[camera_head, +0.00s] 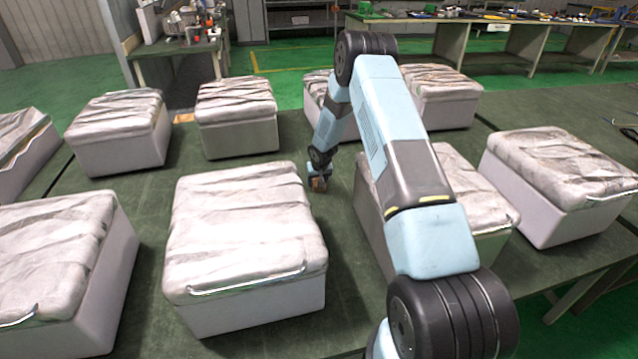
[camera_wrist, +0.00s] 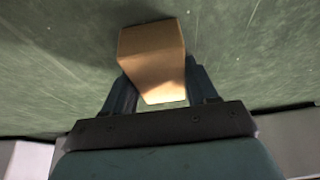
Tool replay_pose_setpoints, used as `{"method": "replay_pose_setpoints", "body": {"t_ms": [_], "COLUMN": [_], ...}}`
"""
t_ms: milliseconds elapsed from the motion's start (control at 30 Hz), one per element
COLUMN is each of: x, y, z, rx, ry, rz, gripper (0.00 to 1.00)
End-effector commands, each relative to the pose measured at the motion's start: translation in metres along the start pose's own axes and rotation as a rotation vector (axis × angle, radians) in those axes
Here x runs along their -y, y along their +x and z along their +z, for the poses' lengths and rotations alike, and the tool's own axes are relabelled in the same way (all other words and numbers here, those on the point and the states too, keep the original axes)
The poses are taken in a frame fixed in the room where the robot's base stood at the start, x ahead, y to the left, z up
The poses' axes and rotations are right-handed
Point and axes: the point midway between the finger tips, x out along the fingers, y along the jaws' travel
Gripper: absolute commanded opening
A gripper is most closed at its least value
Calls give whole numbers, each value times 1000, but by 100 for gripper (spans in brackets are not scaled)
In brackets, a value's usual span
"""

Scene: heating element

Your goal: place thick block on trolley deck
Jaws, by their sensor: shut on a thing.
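A tan, wood-coloured block (camera_wrist: 150,50) sits between the two fingers of my gripper (camera_wrist: 157,88) in the wrist view. The fingers are shut on its sides, and its far end sticks out beyond them over a green surface. In the head view my gripper (camera_head: 318,178) points down between the wrapped boxes, just above or at the green tabletop (camera_head: 335,235). The block shows there only as a small brown patch (camera_head: 319,185). I cannot tell whether the block touches the surface. No surface is clearly recognisable as the trolley deck.
Several pale boxes with crumpled covers stand around my gripper, including a near one (camera_head: 245,240) and a back one (camera_head: 237,115). A small orange-brown piece (camera_head: 183,118) lies between the back boxes. Another green surface (camera_head: 560,112) lies at right. Cluttered workbenches (camera_head: 490,25) stand behind.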

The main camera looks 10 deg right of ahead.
Motion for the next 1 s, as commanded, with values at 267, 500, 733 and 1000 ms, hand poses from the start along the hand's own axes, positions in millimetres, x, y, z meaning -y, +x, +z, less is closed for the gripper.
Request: {"method": "replay_pose_setpoints", "body": {"t_ms": [267, 500, 733, 1000], "x": [0, 0, 1, 2], "y": [-12, -53, -103, -146], "z": [-5, -6, 10, 51], "rx": [-1, -1, -2, -1], "ry": [2, 0, -1, -1], "rz": [0, 1, 0, 0], "gripper": [20, 20, 20, 20]}}
